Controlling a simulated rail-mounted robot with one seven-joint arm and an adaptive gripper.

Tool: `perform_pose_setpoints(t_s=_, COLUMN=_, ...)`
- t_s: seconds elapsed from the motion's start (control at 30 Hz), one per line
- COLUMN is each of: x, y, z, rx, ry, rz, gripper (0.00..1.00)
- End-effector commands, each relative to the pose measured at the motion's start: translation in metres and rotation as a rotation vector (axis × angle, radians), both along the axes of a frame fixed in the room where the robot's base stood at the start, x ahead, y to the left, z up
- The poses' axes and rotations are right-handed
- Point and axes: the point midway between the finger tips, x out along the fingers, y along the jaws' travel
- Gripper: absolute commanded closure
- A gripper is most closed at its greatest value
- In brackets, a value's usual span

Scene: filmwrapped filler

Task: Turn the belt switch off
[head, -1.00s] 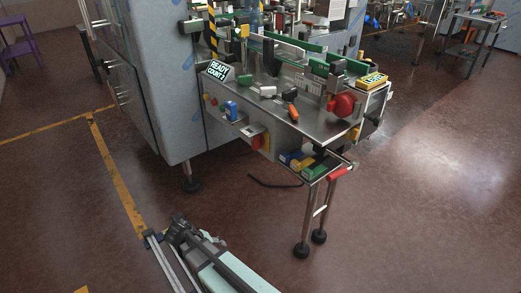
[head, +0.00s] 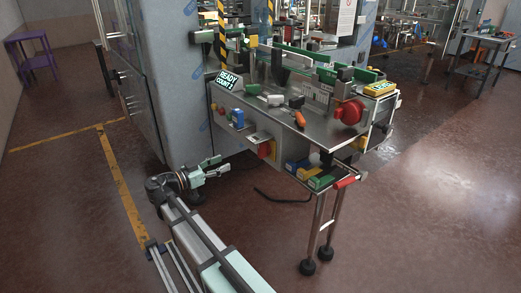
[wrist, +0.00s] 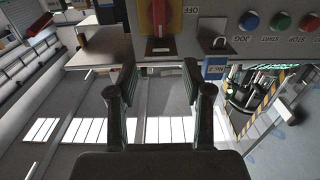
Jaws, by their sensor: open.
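A red rotary switch handle (wrist: 159,14) on a yellow plate sits on the grey panel at the top of the wrist view. An upside-down OFF label (wrist: 197,10) is beside it. The handle looks upright in that view, its upper end cut off by the frame edge. In the head view the red and yellow switch (head: 265,149) is on the machine's front panel. My gripper (head: 226,166) is left of it and apart from it. In the wrist view my gripper (wrist: 160,78) is open and empty, its fingers below the switch.
Blue (wrist: 249,20), green (wrist: 281,21) and red (wrist: 309,22) buttons line the panel. A shelf of coloured boxes (head: 300,167) is under the worktop.

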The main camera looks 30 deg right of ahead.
Motion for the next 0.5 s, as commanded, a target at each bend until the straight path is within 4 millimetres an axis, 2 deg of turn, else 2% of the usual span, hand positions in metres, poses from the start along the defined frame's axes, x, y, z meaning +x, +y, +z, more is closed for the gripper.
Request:
perform_pose_setpoints(t_s=0.17, x=0.003, y=-0.019, z=-0.001, rx=0.002, ry=-0.001, rz=-0.002, gripper=0.5)
perform_pose_setpoints(t_s=0.5, x=0.015, y=-0.084, z=-0.001, rx=0.002, ry=0.001, rz=-0.003, gripper=0.5)
